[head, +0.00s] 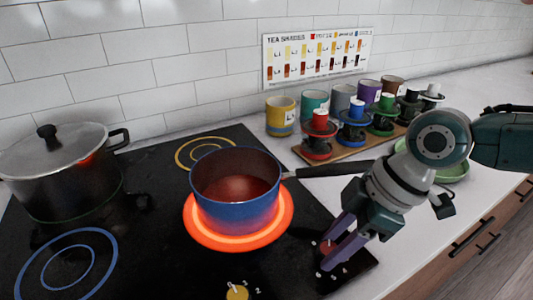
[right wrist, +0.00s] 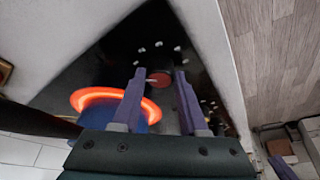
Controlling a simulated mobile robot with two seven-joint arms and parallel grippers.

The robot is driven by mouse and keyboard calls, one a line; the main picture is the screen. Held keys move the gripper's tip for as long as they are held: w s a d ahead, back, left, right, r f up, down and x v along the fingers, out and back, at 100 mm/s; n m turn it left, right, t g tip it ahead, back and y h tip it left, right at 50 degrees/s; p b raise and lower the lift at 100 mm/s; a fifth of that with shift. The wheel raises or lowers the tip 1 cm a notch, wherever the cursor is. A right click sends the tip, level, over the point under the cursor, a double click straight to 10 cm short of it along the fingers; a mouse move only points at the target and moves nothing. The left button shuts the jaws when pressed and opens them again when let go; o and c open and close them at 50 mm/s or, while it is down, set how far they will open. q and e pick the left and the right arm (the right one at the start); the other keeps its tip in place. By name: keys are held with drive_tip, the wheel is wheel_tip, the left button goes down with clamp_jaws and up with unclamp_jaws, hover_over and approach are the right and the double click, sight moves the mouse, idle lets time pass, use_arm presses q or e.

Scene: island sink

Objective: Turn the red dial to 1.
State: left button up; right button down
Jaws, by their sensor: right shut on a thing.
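The red dial (head: 327,246) sits near the front right corner of the black cooktop, partly hidden by my right gripper (head: 333,248). White number marks surround it, too small for me to read surely. In the right wrist view the red dial (right wrist: 158,79) lies between the two purple fingertips of my right gripper (right wrist: 159,78), which is shut on it. A white pointer line shows on the dial. The burner under the blue pot (head: 237,195) glows orange-red. My left gripper is not in view.
The blue pot holds red liquid, and its black handle (head: 335,170) reaches right, close to my right arm. A lidded pot (head: 65,175) stands at left. A yellow dial (head: 237,292) is at the front. Cups and colored stands (head: 350,150) line the back counter.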

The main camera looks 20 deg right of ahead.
idle(0.3)
drive_tip(key=shift+c, duration=2.2)
unclamp_jaws()
drive_tip(key=p+v, duration=0.1)
drive_tip(key=v, duration=0.9)
